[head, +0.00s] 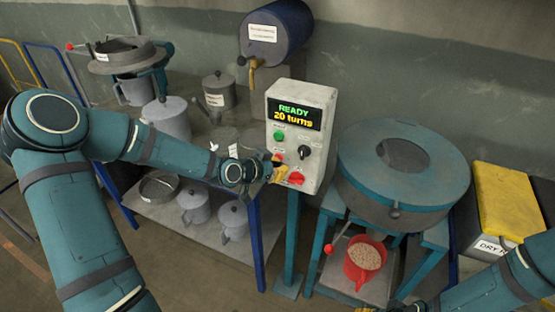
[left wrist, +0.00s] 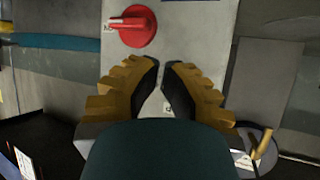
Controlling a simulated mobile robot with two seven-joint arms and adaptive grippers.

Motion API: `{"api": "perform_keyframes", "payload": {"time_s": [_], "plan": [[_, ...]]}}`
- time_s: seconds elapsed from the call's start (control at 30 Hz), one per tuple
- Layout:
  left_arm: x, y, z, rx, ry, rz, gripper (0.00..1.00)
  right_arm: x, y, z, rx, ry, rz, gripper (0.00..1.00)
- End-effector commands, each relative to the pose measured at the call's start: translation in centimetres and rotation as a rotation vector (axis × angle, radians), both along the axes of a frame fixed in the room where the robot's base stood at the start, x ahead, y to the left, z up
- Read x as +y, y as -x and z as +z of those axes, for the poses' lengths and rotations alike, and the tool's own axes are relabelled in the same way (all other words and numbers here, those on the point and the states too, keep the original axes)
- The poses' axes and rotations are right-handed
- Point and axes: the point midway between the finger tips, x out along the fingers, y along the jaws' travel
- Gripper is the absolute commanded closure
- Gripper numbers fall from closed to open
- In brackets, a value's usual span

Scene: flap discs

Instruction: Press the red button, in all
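The grey control box (head: 300,105) stands on a teal post, its display reading "READY 20 turns". Its face has a green button (head: 278,135), a black knob (head: 304,152) and a red rotary knob (head: 296,178), which also shows in the left wrist view (left wrist: 135,25). A small red button (head: 279,154) sits below the green one, partly covered by my left gripper. My left gripper (head: 278,163) is at the box's face; contact cannot be told. In the left wrist view its yellow fingers (left wrist: 161,65) nearly meet, holding nothing.
A round teal machine (head: 385,215) stands right of the box, with a red jug (head: 365,258) of pellets below. A blue barrel (head: 275,30) with a tap hangs behind. Grey cans (head: 168,117) crowd the bench at left. A yellow-lidded bin (head: 505,200) stands far right.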

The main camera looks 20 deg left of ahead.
Motion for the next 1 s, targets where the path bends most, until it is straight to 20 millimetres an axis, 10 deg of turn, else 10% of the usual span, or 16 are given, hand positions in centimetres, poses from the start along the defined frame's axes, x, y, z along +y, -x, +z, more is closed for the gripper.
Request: {"api": "perform_keyframes", "payload": {"time_s": [1.0], "plan": [[0.0,3.7,0.1,0.002,-0.001,0.0,1.0,0.0,0.0,1.2,0.0,0.0,0.0,0.53]]}}
